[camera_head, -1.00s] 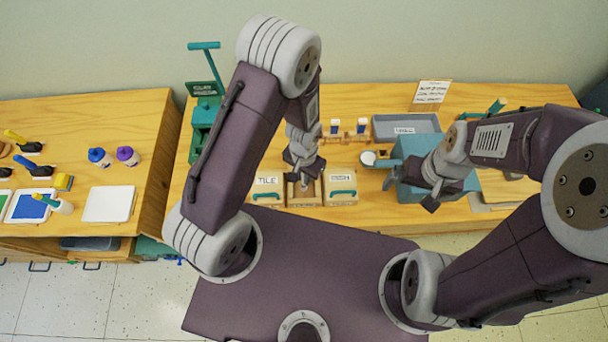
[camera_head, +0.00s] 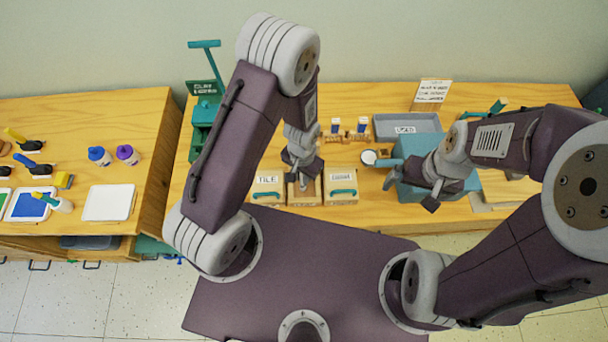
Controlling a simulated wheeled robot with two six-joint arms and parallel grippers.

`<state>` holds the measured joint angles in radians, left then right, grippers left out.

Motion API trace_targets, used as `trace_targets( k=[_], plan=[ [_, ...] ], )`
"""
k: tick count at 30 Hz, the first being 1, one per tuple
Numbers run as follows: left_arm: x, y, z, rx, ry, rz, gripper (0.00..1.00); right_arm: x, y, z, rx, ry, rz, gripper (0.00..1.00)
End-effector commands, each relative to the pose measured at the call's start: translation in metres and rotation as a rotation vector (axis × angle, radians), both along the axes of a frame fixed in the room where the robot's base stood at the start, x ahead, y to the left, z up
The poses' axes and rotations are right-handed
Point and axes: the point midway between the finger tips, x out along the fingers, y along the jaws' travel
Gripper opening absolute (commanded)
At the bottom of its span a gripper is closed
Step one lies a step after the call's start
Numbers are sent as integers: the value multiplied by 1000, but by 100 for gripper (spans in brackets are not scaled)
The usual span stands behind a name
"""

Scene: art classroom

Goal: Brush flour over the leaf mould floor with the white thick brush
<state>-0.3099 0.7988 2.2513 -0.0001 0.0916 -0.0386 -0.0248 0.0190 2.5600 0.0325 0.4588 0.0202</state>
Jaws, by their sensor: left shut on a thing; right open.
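My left gripper (camera_head: 301,182) is shut over the middle wooden mould box (camera_head: 314,201), with its fingers pointing down into the open box. What it holds is too small and covered to make out clearly; I cannot tell the brush's bristles or whether they touch the floor. The leaf shape and any flour on the mould floor are hidden or too small to see. A small round cup with white contents (camera_head: 369,157) stands right of the boxes. My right gripper (camera_head: 432,204) is open and empty in front of the blue-grey box.
A TILE box (camera_head: 267,188) and another lidded box (camera_head: 342,187) with green handles flank the mould. A blue-grey box (camera_head: 409,147) and a grey tray (camera_head: 407,125) stand to the right. A green press (camera_head: 203,115) stands at left. A small rack (camera_head: 346,137) is behind.

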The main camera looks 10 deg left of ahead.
Motion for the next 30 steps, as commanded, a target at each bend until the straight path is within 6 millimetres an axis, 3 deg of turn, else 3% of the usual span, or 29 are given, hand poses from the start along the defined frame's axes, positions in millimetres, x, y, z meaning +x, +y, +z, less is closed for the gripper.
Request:
trace_targets(
  k=[16, 30],
  plan=[
    [-3, 10, -1, 0, 0, 0, 0, 0, 0, 1, 0, 0, 0, 100],
    [-1, 1, 0, 0, 1, -1, 0, 0, 0, 3, 0, 0, 0, 100]
  ],
)
